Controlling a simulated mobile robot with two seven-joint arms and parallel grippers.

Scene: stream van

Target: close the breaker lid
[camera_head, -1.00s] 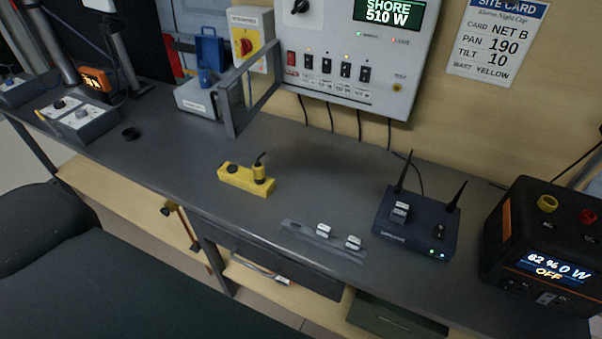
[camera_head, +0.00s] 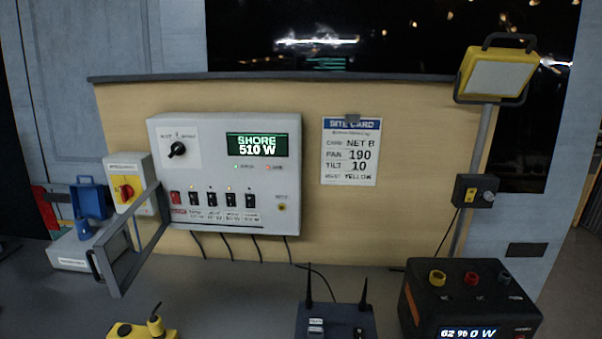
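The breaker lid (camera_head: 124,258) is a grey frame with a clear middle. It stands swung open, sticking out from the lower left of the grey power panel (camera_head: 168,133) on the wall. A dark handle shows at its outer edge. The row of breakers (camera_head: 212,199), one red and several black switches, is uncovered. The panel display reads SHORE 510 W. Neither of my grippers is in view.
A box with a red and yellow rotary switch (camera_head: 126,189) and a blue latch box (camera_head: 93,200) are left of the lid. A yellow block (camera_head: 130,331), a router (camera_head: 337,321) and a black power unit (camera_head: 465,296) stand on the grey desk.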

